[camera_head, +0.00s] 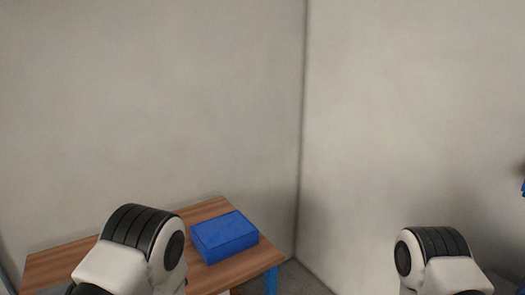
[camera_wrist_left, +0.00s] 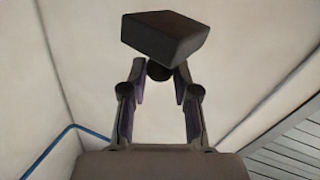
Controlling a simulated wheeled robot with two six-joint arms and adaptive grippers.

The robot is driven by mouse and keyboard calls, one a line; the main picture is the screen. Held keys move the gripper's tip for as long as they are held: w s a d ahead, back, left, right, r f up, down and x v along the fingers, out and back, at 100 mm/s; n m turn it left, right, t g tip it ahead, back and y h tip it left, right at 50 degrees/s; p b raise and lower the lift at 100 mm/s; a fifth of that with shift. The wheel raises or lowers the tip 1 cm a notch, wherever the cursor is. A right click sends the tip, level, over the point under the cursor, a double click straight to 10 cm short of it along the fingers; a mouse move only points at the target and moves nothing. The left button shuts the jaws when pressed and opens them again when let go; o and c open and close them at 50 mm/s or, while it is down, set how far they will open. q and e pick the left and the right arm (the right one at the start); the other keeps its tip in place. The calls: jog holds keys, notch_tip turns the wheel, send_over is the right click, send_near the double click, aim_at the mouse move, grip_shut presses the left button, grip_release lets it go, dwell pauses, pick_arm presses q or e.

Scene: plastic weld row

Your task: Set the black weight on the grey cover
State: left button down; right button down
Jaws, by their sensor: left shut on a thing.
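The black weight (camera_wrist_left: 166,36) is a dark block with a round knob (camera_wrist_left: 158,70), seen in the left wrist view. My left gripper (camera_wrist_left: 159,76) is shut on the knob, and the block sits beyond the fingertips. Behind it are only pale walls, so the weight appears held clear of any surface. In the head view only parts of my two arms show at the bottom, with neither gripper visible. I cannot make out a grey cover in either view.
A wooden table (camera_head: 207,210) stands in the room's corner, partly behind my left arm. A closed blue box (camera_head: 224,236) lies on its right part. Pale walls rise behind. A strip of grey floor (camera_head: 298,280) shows right of the table.

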pick_arm(q)
jog(key=s+d+m+h, duration=0.3)
jog(key=s+d+h, duration=0.1)
jog(key=s, duration=0.4)
jog(key=shift+s+d+r+m+t+h, duration=0.3)
jog(key=shift+s+r+t+h, duration=0.1)
jog(key=shift+h, duration=0.4)
jog(key=shift+w, duration=0.1)
jog(key=shift+f, duration=0.1)
